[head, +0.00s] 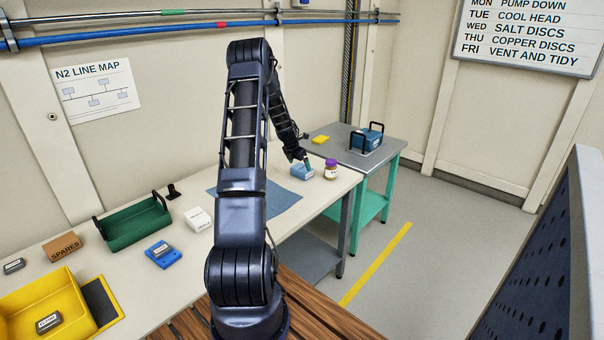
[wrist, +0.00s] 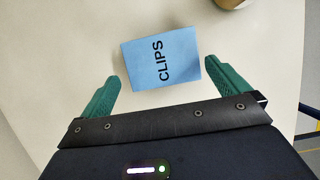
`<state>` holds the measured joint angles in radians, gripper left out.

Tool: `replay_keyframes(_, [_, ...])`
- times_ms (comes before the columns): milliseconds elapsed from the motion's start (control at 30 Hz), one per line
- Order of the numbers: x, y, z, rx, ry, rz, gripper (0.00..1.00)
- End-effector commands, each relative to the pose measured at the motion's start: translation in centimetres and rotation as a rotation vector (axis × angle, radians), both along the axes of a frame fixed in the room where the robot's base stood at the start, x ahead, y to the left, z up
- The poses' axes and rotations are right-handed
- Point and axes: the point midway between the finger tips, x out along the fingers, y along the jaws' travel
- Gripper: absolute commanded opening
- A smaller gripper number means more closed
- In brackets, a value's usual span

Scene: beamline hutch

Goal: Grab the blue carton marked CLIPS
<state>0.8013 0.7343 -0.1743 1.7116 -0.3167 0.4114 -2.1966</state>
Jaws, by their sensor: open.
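The blue carton (wrist: 160,60) marked CLIPS lies on the white bench in the wrist view, with its lettering facing up. It also shows in the head view (head: 302,171), near the bench's far right end. My gripper (wrist: 163,85) is open, with its two green fingers apart on either side of the carton's near part. The carton lies between and ahead of the fingertips, with gaps visible. I cannot tell from these views how high the fingers are above the bench. In the head view my gripper (head: 302,158) is right at the carton, and its fingers are hard to make out.
A jar with a purple lid (head: 330,170) stands close to the carton's right. A blue mat (head: 272,199) lies to its left. A white box (head: 197,219), a green tray (head: 134,226) and a yellow bin (head: 22,299) are further left. A grey side table (head: 335,133) stands behind.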

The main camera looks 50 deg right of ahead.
Motion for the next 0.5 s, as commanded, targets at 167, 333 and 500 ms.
replay_keyframes(167, [-0.1, -0.4, -0.9, 0.000, 0.000, 0.000, 1.00])
replay_keyframes(333, [-0.3, -1.2, -2.9, 0.001, 0.001, 0.000, 1.00])
replay_keyframes(500, [-0.3, -2.0, -4.6, 0.000, 0.000, -0.001, 1.00])
